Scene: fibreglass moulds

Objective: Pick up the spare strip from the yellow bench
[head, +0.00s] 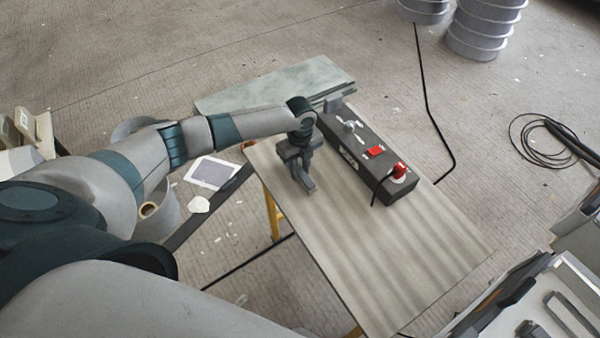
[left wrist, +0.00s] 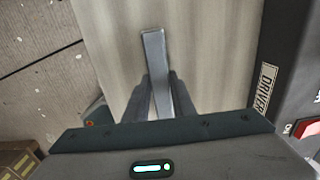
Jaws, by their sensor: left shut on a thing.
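The bench (head: 400,275) has a pale wood-grain top and yellow legs, and stands in the middle of the head view. My left gripper (head: 301,178) is over its left part, pointing down. In the left wrist view, my left gripper (left wrist: 160,98) is shut on a narrow grey strip (left wrist: 153,50), which sticks out beyond the fingertips above the bench top. My right gripper is not in view.
A black box marked DRIVER (head: 352,163) with red switches lies on the bench right of my left gripper, and also shows in the left wrist view (left wrist: 285,80). A greenish panel (head: 275,88) is behind. The bench's front part is clear. A cable coil (head: 545,140) lies on the floor.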

